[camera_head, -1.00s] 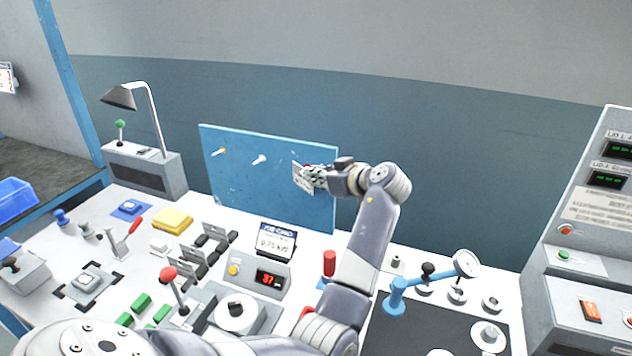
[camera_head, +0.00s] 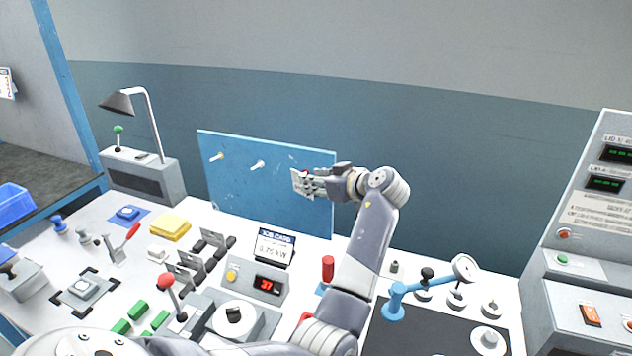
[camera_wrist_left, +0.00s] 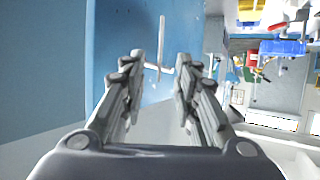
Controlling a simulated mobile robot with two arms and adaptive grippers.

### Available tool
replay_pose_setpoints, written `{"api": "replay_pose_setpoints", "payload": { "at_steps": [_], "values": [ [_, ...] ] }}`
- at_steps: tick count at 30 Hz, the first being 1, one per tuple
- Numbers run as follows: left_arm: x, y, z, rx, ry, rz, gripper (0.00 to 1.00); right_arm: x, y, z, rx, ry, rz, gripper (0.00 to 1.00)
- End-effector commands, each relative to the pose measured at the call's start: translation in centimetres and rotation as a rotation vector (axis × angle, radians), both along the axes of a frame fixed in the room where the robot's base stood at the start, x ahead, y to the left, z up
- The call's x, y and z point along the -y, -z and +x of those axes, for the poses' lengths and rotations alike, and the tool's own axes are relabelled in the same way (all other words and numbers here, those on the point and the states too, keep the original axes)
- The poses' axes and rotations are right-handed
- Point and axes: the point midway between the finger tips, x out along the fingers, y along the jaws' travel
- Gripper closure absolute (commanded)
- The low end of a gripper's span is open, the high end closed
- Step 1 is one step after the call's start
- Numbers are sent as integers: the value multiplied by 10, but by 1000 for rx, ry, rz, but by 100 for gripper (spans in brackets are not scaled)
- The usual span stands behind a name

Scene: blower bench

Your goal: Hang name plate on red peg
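The name plate (camera_head: 299,184) is a small white plate in front of the blue peg board (camera_head: 235,180), at its right side. A bit of red, the red peg (camera_head: 306,172), shows at the plate's top edge, partly hidden by my fingers. My left gripper (camera_head: 312,183) is right beside the plate. In the left wrist view its fingers (camera_wrist_left: 160,60) stand apart, with the thin plate (camera_wrist_left: 162,35) edge-on between them and gaps on both sides. Whether the plate rests fully on the peg is hard to tell. My right gripper is not in view.
Two pale pegs (camera_head: 257,165) stick out of the board to the left. A job card stand (camera_head: 274,247), a red cylinder (camera_head: 328,267) and a blue gauge stand (camera_head: 395,300) are on the bench below. A lamp (camera_head: 150,120) stands at the left.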

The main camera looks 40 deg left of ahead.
Motion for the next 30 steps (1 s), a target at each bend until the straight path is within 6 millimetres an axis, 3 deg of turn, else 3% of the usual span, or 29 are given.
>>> {"api": "replay_pose_setpoints", "payload": {
  "at_steps": [8, 21, 30],
  "values": [
    [6, -2, -1, 0, 1, -1, 72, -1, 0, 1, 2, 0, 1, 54],
    [83, -34, -17, 1, 3, -1, 72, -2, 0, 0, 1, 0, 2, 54],
    [108, -45, -24, 1, 0, -1, 72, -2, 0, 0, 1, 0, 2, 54]
  ]
}}
